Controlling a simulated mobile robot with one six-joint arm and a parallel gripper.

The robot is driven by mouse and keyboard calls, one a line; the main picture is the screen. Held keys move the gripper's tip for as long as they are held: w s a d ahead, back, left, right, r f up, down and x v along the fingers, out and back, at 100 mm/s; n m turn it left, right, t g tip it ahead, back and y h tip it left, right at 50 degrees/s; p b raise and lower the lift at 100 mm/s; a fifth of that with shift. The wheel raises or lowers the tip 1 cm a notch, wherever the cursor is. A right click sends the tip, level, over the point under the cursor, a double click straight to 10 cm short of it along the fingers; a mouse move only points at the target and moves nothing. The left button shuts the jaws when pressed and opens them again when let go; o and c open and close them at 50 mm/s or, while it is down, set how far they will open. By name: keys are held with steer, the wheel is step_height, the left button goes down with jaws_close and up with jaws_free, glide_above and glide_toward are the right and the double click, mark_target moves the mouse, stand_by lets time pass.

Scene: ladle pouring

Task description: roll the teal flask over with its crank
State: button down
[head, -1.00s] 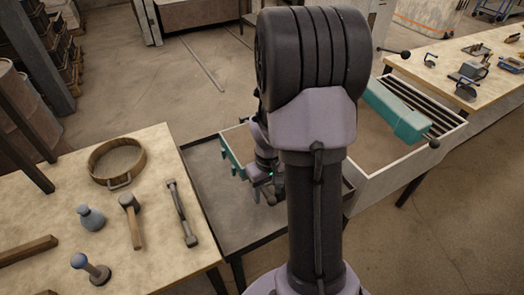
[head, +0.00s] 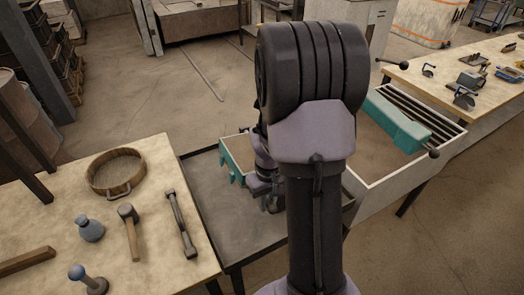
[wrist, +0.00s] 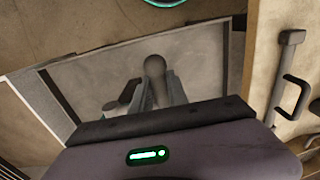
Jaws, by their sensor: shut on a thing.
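The teal flask (head: 236,155), an open box with a tan fill, stands on the dark rimmed table in the head view. My arm hides its right part. My gripper (head: 272,203) is just to its right and in front, partly hidden by my arm. In the wrist view my gripper (wrist: 156,92) is shut on a grey bar with a rounded end, which looks like the crank (wrist: 155,66). How the crank joins the flask is hidden.
A second teal piece (head: 398,122) lies across a white slatted box (head: 385,165) at right. The dark table's (head: 205,200) left part is clear.

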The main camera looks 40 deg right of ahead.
steer(key=shift+s+d+r+p, duration=1.35)
steer(key=shift+d+r+p, duration=2.6)
steer(key=shift+d, duration=1.7)
steer(key=s+d+f+b, duration=0.1)
steer(key=d+f+b, duration=0.3)
steer(key=d+f, duration=0.2)
steer(key=shift+s+d+f+b, duration=0.15)
steer(key=shift+s+f+b, duration=0.2)
steer(key=shift+f, duration=1.05)
